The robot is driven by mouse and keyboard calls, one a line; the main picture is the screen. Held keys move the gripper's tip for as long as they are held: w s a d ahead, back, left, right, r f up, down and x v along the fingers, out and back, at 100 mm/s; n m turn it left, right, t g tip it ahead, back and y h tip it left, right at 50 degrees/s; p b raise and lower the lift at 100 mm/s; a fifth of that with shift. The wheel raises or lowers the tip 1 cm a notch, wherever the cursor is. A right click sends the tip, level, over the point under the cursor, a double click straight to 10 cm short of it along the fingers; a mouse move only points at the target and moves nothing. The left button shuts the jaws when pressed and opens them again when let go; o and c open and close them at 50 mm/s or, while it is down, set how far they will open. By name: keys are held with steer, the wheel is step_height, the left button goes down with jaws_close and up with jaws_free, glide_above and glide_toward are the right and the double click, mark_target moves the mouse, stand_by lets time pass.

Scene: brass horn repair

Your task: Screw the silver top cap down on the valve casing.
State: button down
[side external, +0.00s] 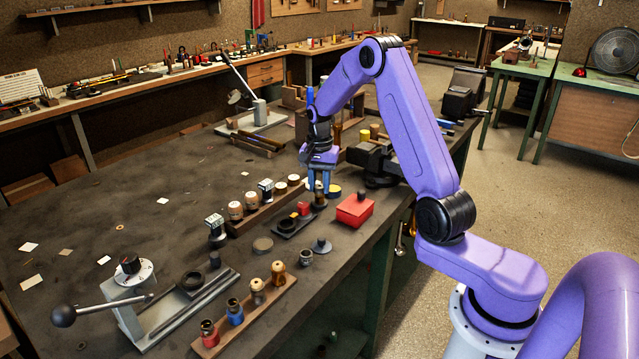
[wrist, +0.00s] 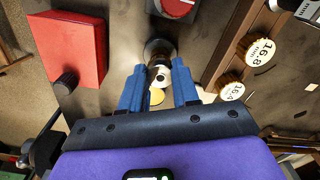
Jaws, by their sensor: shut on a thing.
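My gripper (side external: 319,186) points down over the far end of a small dark tray (side external: 283,231). Its two blue fingers (wrist: 158,72) are closed around a small pale, silvery piece (wrist: 160,77) with a dark spot, which looks like the top cap. A dark brass-toned cylinder (wrist: 160,50), apparently the valve casing, is in line with the fingertips in the wrist view. It shows just under the fingers in the side view (side external: 319,201). The fingers hide most of the cap, and I cannot tell whether it touches the casing or how level it sits.
A red box (side external: 354,211) with a dark knob stands close by on the right. A wooden rack (side external: 262,214) with labelled round pieces runs along the left. A dark vise (side external: 376,160) stands behind. A front rack (side external: 246,318) holds several bottles.

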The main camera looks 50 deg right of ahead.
steer(key=m, duration=0.2)
steer(key=shift+m, duration=0.3)
steer(key=c, duration=0.6)
jaws_free()
steer(key=n, duration=0.3)
steer(key=shift+n, duration=0.4)
steer(key=n, duration=0.8)
steer(key=shift+n, duration=2.1)
